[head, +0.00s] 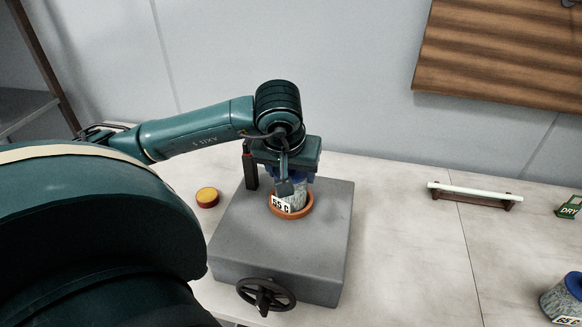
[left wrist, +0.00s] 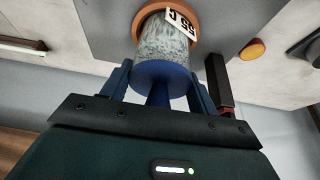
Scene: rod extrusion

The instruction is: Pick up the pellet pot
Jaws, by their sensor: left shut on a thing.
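The pellet pot (head: 294,194) is a grey speckled cylinder with a white number label. It stands in an orange ring (head: 306,211) on top of a grey block (head: 240,240). In the left wrist view the pot (left wrist: 165,42) shows its blue lid (left wrist: 162,76) and knob towards me. My left gripper (head: 288,181) is over the pot from above and shut on it. In the left wrist view its blue fingers (left wrist: 160,92) stand on either side of the knob; the exact contact is hard to see. My right gripper is not in view.
A handwheel (head: 266,295) is on the block's front, and a dark red post (head: 250,166) stands at its back left. A similar blue-lidded pot (head: 562,300) is at the lower right. A yellow-topped red disc (head: 207,197) lies left. A white rod (head: 475,190) rests on a rack.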

